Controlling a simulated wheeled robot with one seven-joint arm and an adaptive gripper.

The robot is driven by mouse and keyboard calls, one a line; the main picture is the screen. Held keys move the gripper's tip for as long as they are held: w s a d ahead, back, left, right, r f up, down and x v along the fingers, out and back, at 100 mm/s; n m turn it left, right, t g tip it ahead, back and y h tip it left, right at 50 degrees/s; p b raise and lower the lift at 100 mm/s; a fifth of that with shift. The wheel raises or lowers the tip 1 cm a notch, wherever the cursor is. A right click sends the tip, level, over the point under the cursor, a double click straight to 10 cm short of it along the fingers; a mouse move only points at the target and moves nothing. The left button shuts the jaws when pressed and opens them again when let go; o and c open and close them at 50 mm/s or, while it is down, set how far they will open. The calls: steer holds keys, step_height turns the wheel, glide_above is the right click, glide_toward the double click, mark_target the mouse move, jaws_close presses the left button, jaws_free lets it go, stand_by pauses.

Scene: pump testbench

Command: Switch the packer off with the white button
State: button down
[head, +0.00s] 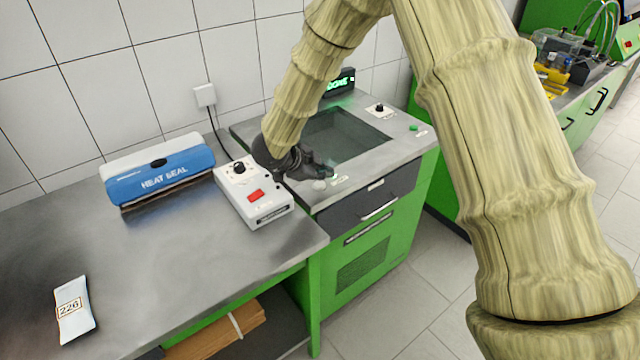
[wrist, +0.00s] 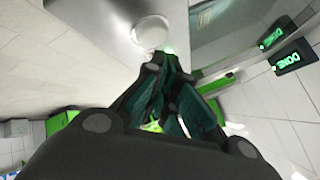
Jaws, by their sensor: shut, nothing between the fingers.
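The packer (head: 400,155) is a green cabinet with a grey metal top and a dark glass window. Its display (head: 339,83) glows green and reads DONE; it also shows in the wrist view (wrist: 290,62). The round white button (head: 319,185) sits on the near left part of the top, partly beside my fingers. In the wrist view the white button (wrist: 152,32) is just beyond my fingertips. My gripper (head: 328,173) is shut and empty, close to the button. I cannot tell whether the fingertips touch it.
A white control box (head: 253,190) with a black knob and red switch stands close left of my gripper. The blue heat sealer (head: 160,170) is farther left. A black knob (head: 379,108) and green button (head: 413,127) are on the packer's right side. A pouch marked 226 (head: 74,311) lies front left.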

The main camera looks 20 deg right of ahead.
mark_target(322, 185)
steer(key=shift+f, duration=0.1)
steer(key=shift+f, duration=0.3)
steer(key=shift+f, duration=0.4)
stand_by(0.8)
steer(key=shift+r, duration=0.1)
steer(key=shift+r+p, duration=0.75)
steer(key=shift+p, duration=0.05)
step_height(322, 185, up, 6)
steer(key=p, duration=0.4)
steer(key=shift+p, duration=0.3)
stand_by(1.2)
